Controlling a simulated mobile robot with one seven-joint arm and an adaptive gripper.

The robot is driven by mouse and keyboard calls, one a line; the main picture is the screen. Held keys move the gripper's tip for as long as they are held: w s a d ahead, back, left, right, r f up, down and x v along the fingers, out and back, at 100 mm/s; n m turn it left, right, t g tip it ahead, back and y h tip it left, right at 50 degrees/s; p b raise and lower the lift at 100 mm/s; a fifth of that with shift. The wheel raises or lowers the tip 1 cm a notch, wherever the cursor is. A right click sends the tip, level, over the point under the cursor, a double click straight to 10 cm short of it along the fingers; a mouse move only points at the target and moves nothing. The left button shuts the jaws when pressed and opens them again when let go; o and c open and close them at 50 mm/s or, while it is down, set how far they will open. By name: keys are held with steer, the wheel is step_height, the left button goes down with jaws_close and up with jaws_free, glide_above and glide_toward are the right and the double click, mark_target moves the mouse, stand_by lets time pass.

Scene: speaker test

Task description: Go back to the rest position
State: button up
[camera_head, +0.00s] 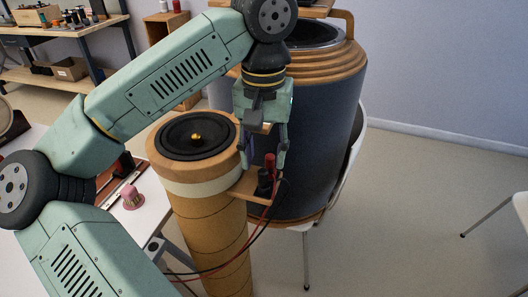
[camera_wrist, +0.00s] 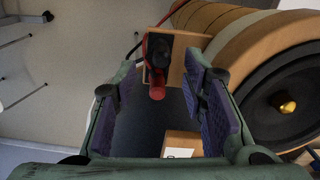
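My gripper (camera_head: 262,158) hangs from my bent arm, just above a small wooden ledge (camera_head: 244,185) on the side of the speaker (camera_head: 197,183). Its two fingers stand apart with nothing gripped between the pads, as the wrist view (camera_wrist: 166,95) shows. A red plug (camera_head: 270,161) and a black plug (camera_head: 264,183) stand on the ledge, with red and black wires running down. In the wrist view the red plug (camera_wrist: 157,88) and black plug (camera_wrist: 160,50) show beyond the fingertips, against the ledge. Contact with the fingers cannot be told.
A large dark cylinder (camera_head: 310,140) with wooden rings stands close behind my gripper. A white table (camera_head: 150,208) with a pink object (camera_head: 132,197) is at left. A white chair (camera_head: 350,160) is behind the cylinder. Floor at right is mostly clear.

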steer(key=shift+r+p, duration=1.1)
steer(key=shift+r, duration=0.4)
